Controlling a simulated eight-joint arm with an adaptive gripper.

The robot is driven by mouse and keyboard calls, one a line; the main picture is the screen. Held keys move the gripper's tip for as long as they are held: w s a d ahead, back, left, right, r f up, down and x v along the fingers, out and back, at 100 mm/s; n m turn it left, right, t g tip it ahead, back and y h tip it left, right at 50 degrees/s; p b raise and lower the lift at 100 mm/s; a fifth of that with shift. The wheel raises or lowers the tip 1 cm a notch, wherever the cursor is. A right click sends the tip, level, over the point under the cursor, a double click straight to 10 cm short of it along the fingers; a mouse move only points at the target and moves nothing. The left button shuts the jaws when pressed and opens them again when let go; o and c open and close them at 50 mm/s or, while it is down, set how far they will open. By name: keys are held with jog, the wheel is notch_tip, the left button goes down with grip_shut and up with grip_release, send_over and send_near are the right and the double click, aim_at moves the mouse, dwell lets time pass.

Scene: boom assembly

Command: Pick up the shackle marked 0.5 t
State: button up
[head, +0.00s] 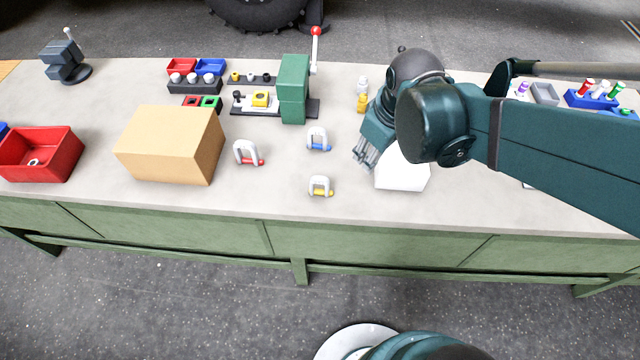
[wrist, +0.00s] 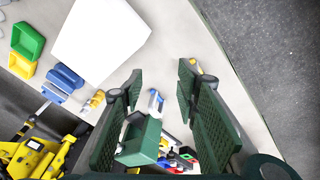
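Three pale shackles stand on the bench in the head view. One has a red pin (head: 247,153), one a blue pin (head: 319,140), and one a yellow pin (head: 320,187). Their load markings are too small to read, so I cannot tell which is the 0.5 t one. My gripper (head: 364,158) is to the right of the shackles, above the bench. In the wrist view my gripper (wrist: 160,82) is open and empty, with its fingers wide apart. The blue-pin shackle (wrist: 155,101) shows between the fingers, farther off. The yellow-pin shackle is partly hidden behind a finger.
A cardboard box (head: 170,145) stands left of the shackles, with a red bin (head: 40,155) beyond. A green press (head: 293,90) stands behind them. A white object (head: 403,178) lies below my arm. The bench front around the yellow-pin shackle is clear.

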aim_at(320, 178)
jog(key=a+f+n+g+p, duration=0.1)
jog(key=a+f+n, duration=0.1)
jog(key=a, duration=0.2)
jog(key=w+a+f+n+g+p, duration=0.1)
jog(key=a+f+n+p, duration=0.1)
jog(key=a+n, duration=0.1)
jog(key=a+f+n+p, duration=0.1)
jog(key=a+f+n, duration=0.1)
jog(key=a, duration=0.3)
jog(key=shift+w+f+g+h, duration=0.15)
jog(key=shift+f+g+h, duration=0.05)
jog(key=shift+g+h, duration=0.2)
jog(key=shift+a+f+n+p, duration=0.35)
jog(key=shift+a+f+n, duration=0.05)
jog(key=shift+a+n, duration=0.1)
jog(key=shift+f, duration=0.1)
jog(key=shift+f, duration=1.2)
jog(key=shift+f, duration=0.1)
jog(key=shift+f+b, duration=0.65)
jog(key=shift+f, duration=1.85)
jog(key=shift+c, duration=0.6)
grip_shut()
